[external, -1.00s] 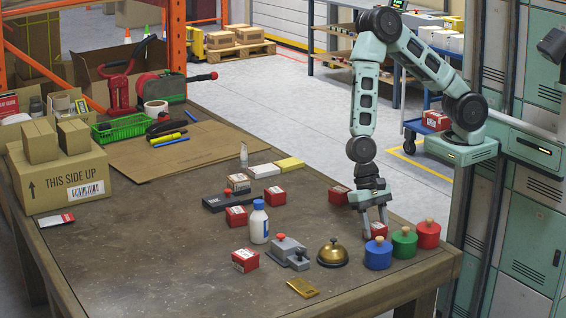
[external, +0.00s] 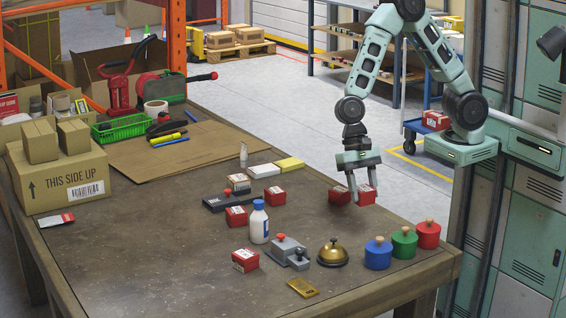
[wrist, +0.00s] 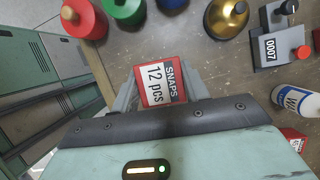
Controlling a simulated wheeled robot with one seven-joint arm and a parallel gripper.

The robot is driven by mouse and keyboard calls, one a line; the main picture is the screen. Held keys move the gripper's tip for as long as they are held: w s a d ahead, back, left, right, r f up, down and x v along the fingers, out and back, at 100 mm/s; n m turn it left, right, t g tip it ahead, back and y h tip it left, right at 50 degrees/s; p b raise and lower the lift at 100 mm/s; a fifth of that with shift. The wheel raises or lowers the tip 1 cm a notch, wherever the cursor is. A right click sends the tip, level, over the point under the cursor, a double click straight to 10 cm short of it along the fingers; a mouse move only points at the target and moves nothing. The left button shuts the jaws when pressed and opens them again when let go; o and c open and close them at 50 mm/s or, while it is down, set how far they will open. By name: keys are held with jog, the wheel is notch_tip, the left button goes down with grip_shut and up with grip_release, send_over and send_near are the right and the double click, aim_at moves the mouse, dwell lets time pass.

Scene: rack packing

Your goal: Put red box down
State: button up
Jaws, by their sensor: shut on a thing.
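A small red box with a white label (external: 367,196) is between the fingers of my gripper (external: 362,190), which is shut on it. In the wrist view the held red box (wrist: 158,86) shows the words "SNAPS 12 pcs" and sits between both fingers. In the external view it appears held above the table (external: 200,265), near its right edge. Another red box (external: 339,195) stands on the table just left of the held one. More red boxes (external: 236,216) (external: 277,196) (external: 246,259) stand farther left on the table.
Blue (external: 378,255), green (external: 404,243) and red (external: 428,235) knobbed cylinders line the near right edge. A brass bell (external: 333,254), a grey stamp-like device (external: 287,250) and a white bottle (external: 259,224) stand near the middle. The front left of the table is clear.

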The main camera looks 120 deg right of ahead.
jog(key=w+d+m+t, duration=0.1)
jog(key=w+d+m, duration=0.35)
jog(key=d, duration=0.85)
jog(key=shift+n, duration=0.55)
jog(key=f, duration=0.1)
jog(key=d+f, duration=0.1)
jog(key=f, duration=0.1)
jog(key=w+f, duration=0.1)
jog(key=f, duration=0.1)
jog(key=shift+w+d+f, duration=0.1)
jog(key=shift+d+f, duration=0.1)
jog(key=shift+f, duration=2.2)
jog(key=shift+f+h, duration=0.15)
jog(key=shift+h, duration=0.15)
jog(key=o, duration=1)
